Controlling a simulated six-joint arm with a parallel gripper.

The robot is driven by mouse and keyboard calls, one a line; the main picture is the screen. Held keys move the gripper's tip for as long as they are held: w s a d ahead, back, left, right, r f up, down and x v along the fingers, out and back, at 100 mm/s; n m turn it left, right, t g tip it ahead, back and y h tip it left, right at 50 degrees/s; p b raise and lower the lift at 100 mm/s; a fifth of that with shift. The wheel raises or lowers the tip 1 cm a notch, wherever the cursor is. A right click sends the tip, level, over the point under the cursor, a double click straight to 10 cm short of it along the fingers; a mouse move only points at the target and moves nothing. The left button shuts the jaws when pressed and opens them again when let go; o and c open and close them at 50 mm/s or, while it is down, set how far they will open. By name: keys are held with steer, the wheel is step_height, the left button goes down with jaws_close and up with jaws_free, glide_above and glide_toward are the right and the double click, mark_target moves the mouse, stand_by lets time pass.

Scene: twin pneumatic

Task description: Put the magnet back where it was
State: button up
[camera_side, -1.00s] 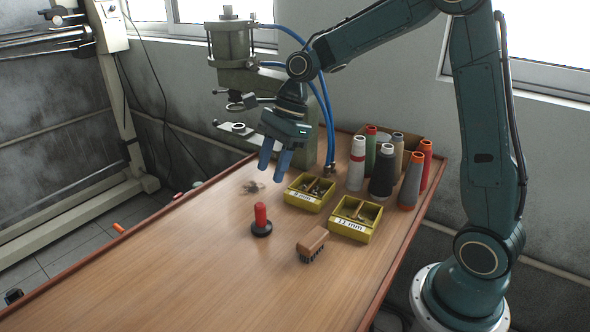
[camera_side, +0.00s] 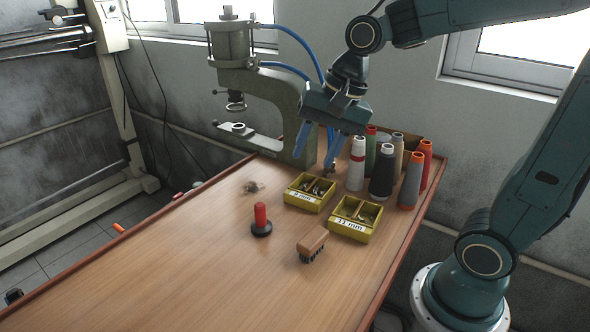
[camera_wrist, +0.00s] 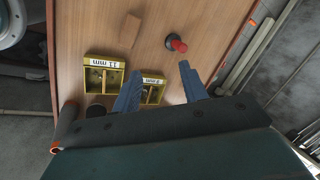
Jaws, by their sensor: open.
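The magnet (camera_side: 261,222), with a red handle and a round black base, stands upright on the wooden bench in front of the 9 mm bin. It also shows in the wrist view (camera_wrist: 176,44), beyond my fingertips. My gripper (camera_side: 317,154) is open and empty, with two blue fingers raised above the back of the bench, behind the bins and right of the press. In the wrist view, the gap between the fingers (camera_wrist: 161,72) is clear. A small pile of metal bits (camera_side: 253,187) lies on the bench, apart from the magnet.
Yellow bins marked 9 mm (camera_side: 309,193) and 11 mm (camera_side: 355,219) hold small parts. A brush (camera_side: 312,242) lies right of the magnet. Several thread cones (camera_side: 383,172) stand back right. The green press (camera_side: 290,105) with blue hoses stands behind. The front left bench is clear.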

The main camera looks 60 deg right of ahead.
steer(key=s+d+n+t+h, duration=0.1)
steer(key=s+d+n+t, duration=0.1)
steer(key=s+n, duration=0.8)
steer(key=shift+s+r+n+h, duration=0.2)
steer(key=shift+s+n+h, duration=0.2)
steer(key=shift+s, duration=0.9)
